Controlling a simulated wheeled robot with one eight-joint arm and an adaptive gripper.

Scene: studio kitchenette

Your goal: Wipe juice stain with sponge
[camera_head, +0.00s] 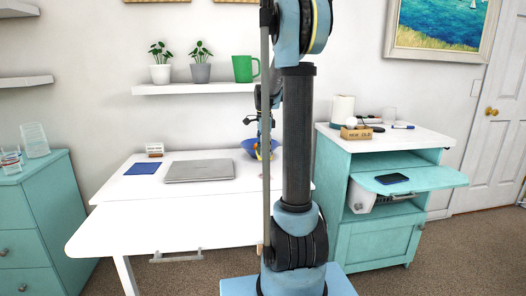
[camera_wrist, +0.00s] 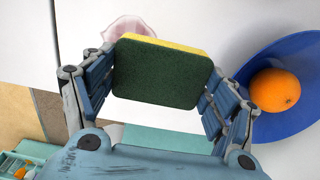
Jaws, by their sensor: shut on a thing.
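My gripper (camera_wrist: 158,85) is shut on a sponge (camera_wrist: 160,76) with a dark green scouring face and a yellow edge, its fingers at the sponge's left and right sides. A pale pink stain (camera_wrist: 132,24) is on the white surface just beyond the sponge's upper left edge. The sponge hides part of the stain in the wrist view. I cannot tell whether the sponge touches the surface. The white desk (camera_head: 150,222) stands behind and left of my arm.
A blue bowl (camera_wrist: 247,68) with an orange (camera_wrist: 275,90) stands close right of my gripper. A laptop (camera_head: 200,171) and a dark blue flat item (camera_head: 142,168) lie on the desk. A teal cabinet (camera_head: 376,240) stands at right. The desk's front left is clear.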

